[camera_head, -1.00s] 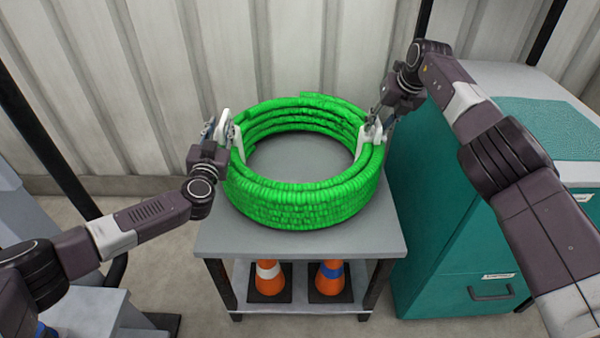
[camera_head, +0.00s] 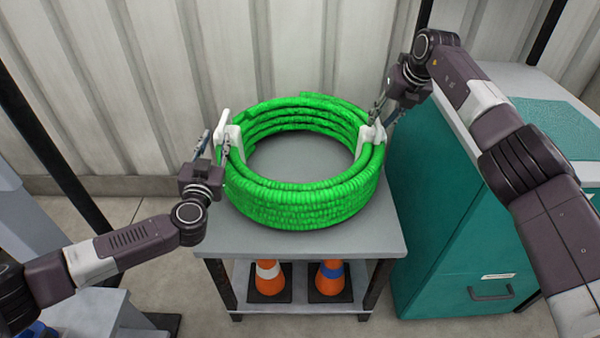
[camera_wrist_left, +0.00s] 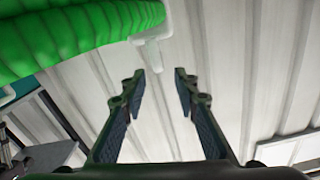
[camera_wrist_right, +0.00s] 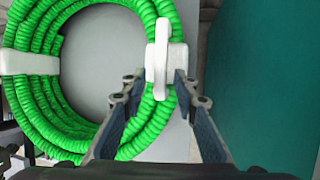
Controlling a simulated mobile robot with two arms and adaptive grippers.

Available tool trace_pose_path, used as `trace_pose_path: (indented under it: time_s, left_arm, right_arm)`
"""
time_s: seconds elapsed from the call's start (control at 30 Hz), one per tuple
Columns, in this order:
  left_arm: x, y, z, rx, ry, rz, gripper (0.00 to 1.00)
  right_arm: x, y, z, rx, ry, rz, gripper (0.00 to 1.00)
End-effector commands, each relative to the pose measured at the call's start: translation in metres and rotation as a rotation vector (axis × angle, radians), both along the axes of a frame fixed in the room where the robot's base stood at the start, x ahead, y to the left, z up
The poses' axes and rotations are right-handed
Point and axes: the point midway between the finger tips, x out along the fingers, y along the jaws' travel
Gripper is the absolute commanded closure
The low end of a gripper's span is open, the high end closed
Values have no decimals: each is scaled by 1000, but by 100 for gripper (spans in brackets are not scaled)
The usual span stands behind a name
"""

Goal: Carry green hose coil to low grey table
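The green hose coil (camera_head: 305,205) lies flat on a grey table (camera_head: 300,243), inside its edges. It has a white handle on its left side (camera_head: 233,140) and one on its right side (camera_head: 371,136). My left gripper (camera_head: 213,145) is open and empty, just left of the left handle. In the left wrist view its fingers (camera_wrist_left: 160,75) are apart, with the handle (camera_wrist_left: 152,45) beyond the tips. My right gripper (camera_head: 382,116) is open at the right handle. In the right wrist view that handle (camera_wrist_right: 165,60) sits just ahead of the parted fingertips (camera_wrist_right: 158,80); contact is unclear.
Two orange cones (camera_head: 268,280) stand on the table's lower shelf. A teal cabinet (camera_head: 440,240) with a grey top stands close on the right. A corrugated wall (camera_head: 290,50) rises behind. A grey unit (camera_head: 100,310) is at the lower left.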

Motion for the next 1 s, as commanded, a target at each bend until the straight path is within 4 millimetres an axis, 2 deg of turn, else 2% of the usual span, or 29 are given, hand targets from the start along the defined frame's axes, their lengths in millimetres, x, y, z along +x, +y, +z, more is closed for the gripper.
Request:
trace_pose_path:
  time_s: [0.5, 0.7, 1.0]
  left_arm:
    - [0, 0, 0, 0, 0, 0, 72]
    - [0, 0, 0, 0, 0, 0, 72]
    - [0, 0, 0, 0, 0, 0, 72]
  right_arm:
    - [-32, -15, 75, -2, 1, -1, 72]
    - [-37, -17, 84, -3, 3, 0, 72]
    - [-37, -17, 84, -2, 3, 1, 72]
